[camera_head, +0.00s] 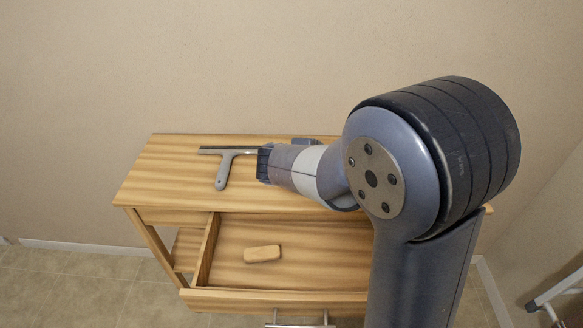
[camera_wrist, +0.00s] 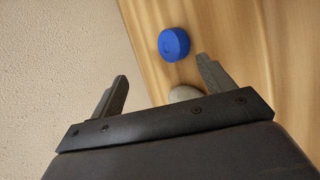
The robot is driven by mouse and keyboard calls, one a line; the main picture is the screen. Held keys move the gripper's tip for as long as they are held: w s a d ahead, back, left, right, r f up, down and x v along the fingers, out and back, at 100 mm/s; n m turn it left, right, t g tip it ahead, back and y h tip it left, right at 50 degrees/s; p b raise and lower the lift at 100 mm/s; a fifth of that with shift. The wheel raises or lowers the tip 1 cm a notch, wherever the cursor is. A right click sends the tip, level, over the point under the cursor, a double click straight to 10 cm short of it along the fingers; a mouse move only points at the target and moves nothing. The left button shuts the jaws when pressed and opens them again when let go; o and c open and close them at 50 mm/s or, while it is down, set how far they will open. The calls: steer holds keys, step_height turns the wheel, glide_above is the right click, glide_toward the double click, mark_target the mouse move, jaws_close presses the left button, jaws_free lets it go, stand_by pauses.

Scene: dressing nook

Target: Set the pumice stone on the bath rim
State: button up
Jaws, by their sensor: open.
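In the wrist view my gripper (camera_wrist: 162,70) is open, its two dark fingers apart with nothing between their tips. A rounded grey-beige stone (camera_wrist: 184,93), which looks like the pumice stone, lies on the wooden surface close to the right finger. Its lower part is hidden behind the gripper's dark crossbar. In the head view my arm hides the stone, and the fingers cannot be made out clearly. No bath rim shows in either view.
A blue round thing (camera_wrist: 174,44) lies beyond the stone. A grey squeegee (camera_head: 222,172) lies on the wooden table (camera_head: 155,180). The table's open drawer (camera_head: 315,262) juts forward with a tan block (camera_head: 262,254) inside. A plain wall (camera_head: 200,70) stands behind.

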steer(key=w+a+r+m+g+y+p, duration=0.1)
steer(key=a+r+m+g+y, duration=0.15)
steer(key=m, duration=0.55)
steer(key=w+a+r+m+g+y, duration=0.1)
steer(key=w+a+m+g+y, duration=0.2)
steer(key=m, duration=0.4)
steer(key=shift+t, duration=0.65)
steer(key=f, duration=0.3)
steer(key=a+f, duration=0.1)
steer(key=shift+w+a+f, duration=0.1)
steer(key=shift+w+f, duration=0.15)
steer(key=shift+f, duration=0.1)
steer(key=shift+s+d+p+x, duration=0.1)
steer(key=shift+d+p+x, duration=0.1)
steer(key=shift+x, duration=0.7)
steer(key=shift+s+d+p+x, duration=0.1)
steer(key=shift+p+x, duration=0.15)
steer(key=shift+x, duration=0.65)
steer(key=shift+s+d+p+x, duration=0.1)
steer(key=shift+d+p+x, duration=0.1)
steer(key=shift+x, duration=0.75)
steer(key=shift+f, duration=0.1)
steer(key=shift+c, duration=0.6)
steer(key=c, duration=1)
